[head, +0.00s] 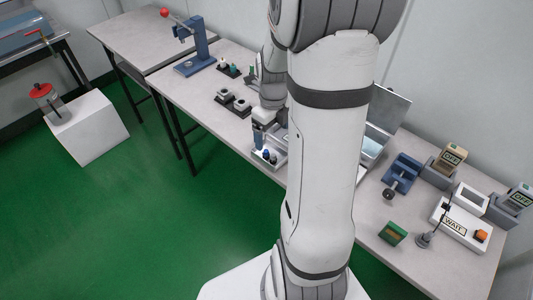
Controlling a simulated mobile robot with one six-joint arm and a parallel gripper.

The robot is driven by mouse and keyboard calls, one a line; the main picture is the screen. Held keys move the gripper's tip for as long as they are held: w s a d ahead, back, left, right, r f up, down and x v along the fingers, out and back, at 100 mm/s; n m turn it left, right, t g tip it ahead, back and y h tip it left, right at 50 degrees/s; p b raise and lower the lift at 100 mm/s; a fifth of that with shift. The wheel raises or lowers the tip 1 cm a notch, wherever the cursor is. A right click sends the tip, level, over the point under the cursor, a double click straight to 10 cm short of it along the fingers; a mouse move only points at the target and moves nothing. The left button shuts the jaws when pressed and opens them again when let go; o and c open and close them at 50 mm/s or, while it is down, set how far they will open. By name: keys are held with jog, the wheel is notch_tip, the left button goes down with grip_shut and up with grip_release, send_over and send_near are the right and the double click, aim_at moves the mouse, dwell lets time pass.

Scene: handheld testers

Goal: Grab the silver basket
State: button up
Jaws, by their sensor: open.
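No object clearly shaped like a silver basket can be made out. A silvery box with a raised lid (390,108) stands behind my arm on the long table, and my arm hides its left part. A pale tray (284,153) with small blue and dark items stands left of my arm. My gripper (259,137) points down just above or at the tray's left end. It is open, small in view and partly hidden by my own arm. I cannot tell whether it touches anything.
A green block (393,233) lies near the table's front edge. Dark holders (232,103) and a blue press (196,52) stand at left.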

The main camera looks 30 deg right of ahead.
aim_at(270, 149)
jog(key=f, duration=0.7)
jog(key=shift+a+f, duration=0.3)
jog(key=shift+c, duration=0.4)
jog(key=c, duration=1)
jog(key=shift+r, duration=0.1)
